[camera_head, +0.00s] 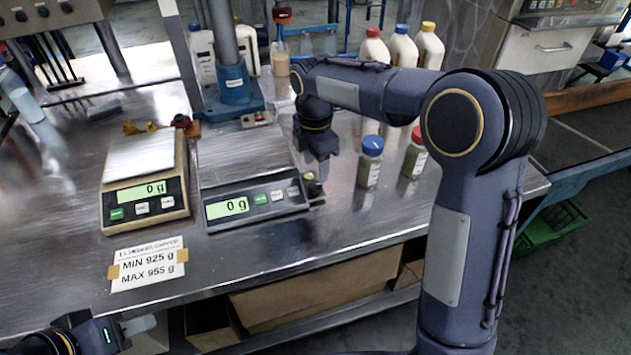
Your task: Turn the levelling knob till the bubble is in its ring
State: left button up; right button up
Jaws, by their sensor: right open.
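The larger scale (245,160) stands in the middle of the bench and its display reads 0 g.
A smaller scale (145,185) stands left, also reading 0 g, with a MIN 925 g, MAX 955 g card (148,264) before it. A blue-capped jar (370,163) and a red-capped jar (415,155) stand right of my right gripper. A blue-based stand (233,92) is behind.

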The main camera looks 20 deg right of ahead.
aim_at(316, 185)
notch_tip(316, 185, down, 6)
jog(key=shift+r, duration=0.1)
jog(key=c, duration=1)
jog(key=shift+m, duration=0.4)
jog(key=m+p, duration=0.1)
jog(key=m, duration=0.2)
jog(key=shift+m, duration=0.3)
jog(key=m+p, duration=0.1)
jog(key=m, duration=0.3)
jog(key=shift+s+m, duration=0.1)
jog(key=shift+m, duration=0.3)
